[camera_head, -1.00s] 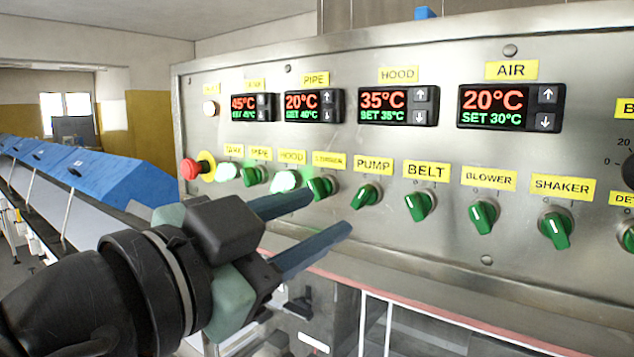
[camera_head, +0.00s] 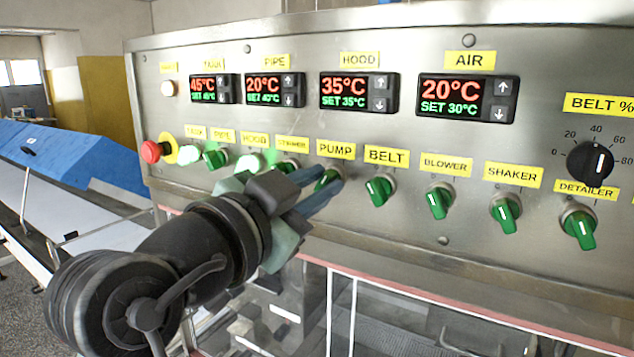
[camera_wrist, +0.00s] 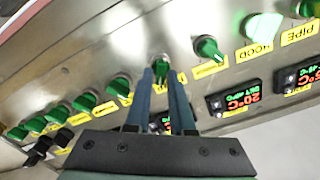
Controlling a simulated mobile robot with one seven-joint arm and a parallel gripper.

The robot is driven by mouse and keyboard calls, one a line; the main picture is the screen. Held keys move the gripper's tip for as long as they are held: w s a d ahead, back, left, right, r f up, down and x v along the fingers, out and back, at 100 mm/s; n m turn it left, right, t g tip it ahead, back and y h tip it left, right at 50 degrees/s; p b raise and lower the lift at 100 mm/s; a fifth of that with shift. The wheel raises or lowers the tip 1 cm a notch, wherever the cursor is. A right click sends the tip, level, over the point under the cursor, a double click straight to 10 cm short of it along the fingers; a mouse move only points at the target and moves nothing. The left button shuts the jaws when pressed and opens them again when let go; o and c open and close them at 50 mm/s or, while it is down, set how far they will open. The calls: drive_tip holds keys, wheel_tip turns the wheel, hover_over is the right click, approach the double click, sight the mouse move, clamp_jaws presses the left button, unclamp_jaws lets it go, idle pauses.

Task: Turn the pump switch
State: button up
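The pump switch (camera_head: 326,178) is a green knob under the yellow PUMP label (camera_head: 335,149) on the steel panel. My gripper (camera_head: 337,184) has its two blue-grey fingers reaching to this knob and partly hiding it in the head view. In the wrist view, which is upside down, the knob (camera_wrist: 161,66) shows between the two fingertips (camera_wrist: 161,74), one on each side. The fingers stand apart, with a narrow gap at the knob. Whether they touch it I cannot tell.
The belt switch (camera_head: 380,190) is close on the right, and the lit hood switch (camera_head: 250,163) is to the left. A red emergency button (camera_head: 152,152) sits at the panel's left end. Temperature displays (camera_head: 360,92) line the panel above. A blue-covered conveyor (camera_head: 70,155) stands at left.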

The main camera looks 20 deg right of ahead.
clamp_jaws()
drive_tip(key=shift+n, duration=0.3)
drive_tip(key=n+p, duration=0.1)
drive_tip(key=n, duration=0.4)
drive_tip(key=shift+w+a+r+n, duration=0.1)
drive_tip(key=shift+n, duration=0.2)
drive_tip(key=n+p, duration=0.2)
drive_tip(key=n, duration=0.3)
drive_tip(key=shift+w+n+p, duration=0.1)
drive_tip(key=shift+n+p, duration=0.2)
drive_tip(key=shift+p, duration=0.1)
drive_tip(key=shift+o, duration=2.3)
unclamp_jaws()
